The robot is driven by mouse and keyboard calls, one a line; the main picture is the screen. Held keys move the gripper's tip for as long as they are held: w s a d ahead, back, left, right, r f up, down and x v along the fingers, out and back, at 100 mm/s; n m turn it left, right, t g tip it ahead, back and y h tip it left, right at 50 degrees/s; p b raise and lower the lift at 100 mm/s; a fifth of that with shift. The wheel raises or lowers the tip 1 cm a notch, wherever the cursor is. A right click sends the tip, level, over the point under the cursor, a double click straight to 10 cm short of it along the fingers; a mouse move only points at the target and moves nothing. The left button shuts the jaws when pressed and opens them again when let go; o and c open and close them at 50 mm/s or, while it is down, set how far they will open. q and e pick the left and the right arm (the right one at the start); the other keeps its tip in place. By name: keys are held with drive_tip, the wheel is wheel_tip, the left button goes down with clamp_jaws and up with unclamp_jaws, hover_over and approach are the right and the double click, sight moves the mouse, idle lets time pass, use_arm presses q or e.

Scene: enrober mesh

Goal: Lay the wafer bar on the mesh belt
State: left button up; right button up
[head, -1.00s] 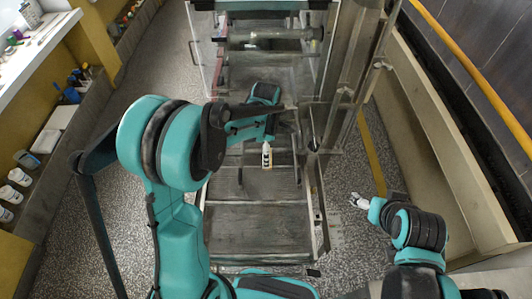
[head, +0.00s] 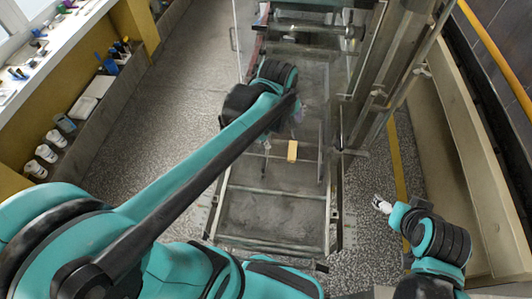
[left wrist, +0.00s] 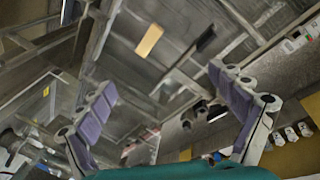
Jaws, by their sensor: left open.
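The wafer bar (head: 292,150) is a small tan block over the mesh belt (head: 270,212) in the head view. In the left wrist view the bar (left wrist: 149,41) shows against the metal frame and mesh, beyond the fingertips and apart from both. I cannot tell for sure whether it lies flat on the mesh. My left gripper (head: 284,130) is open and empty, close to the bar; my wrist partly hides it. Its purple-padded fingers (left wrist: 160,95) are spread wide in the wrist view. My right gripper (head: 382,204) is off to the right, away from the belt; its fingers are too small to judge.
Metal side rails and an upright post (head: 385,80) border the belt on the right. Rollers (head: 305,28) cross it at the back. A shelf (head: 85,105) with white cups and tools stands at the left. The near part of the belt is bare.

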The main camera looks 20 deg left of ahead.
use_arm(q)
drive_tip(key=s+a+m+t, duration=0.1)
drive_tip(key=s+m+t, duration=0.3)
drive_tip(key=s+m, duration=0.5)
drive_tip(key=shift+s+a+f+m, duration=0.25)
drive_tip(key=shift+s+m, duration=0.15)
drive_tip(key=shift+m, duration=1.5)
wheel_tip(320, 180, down, 12)
drive_tip(key=b, duration=1.2)
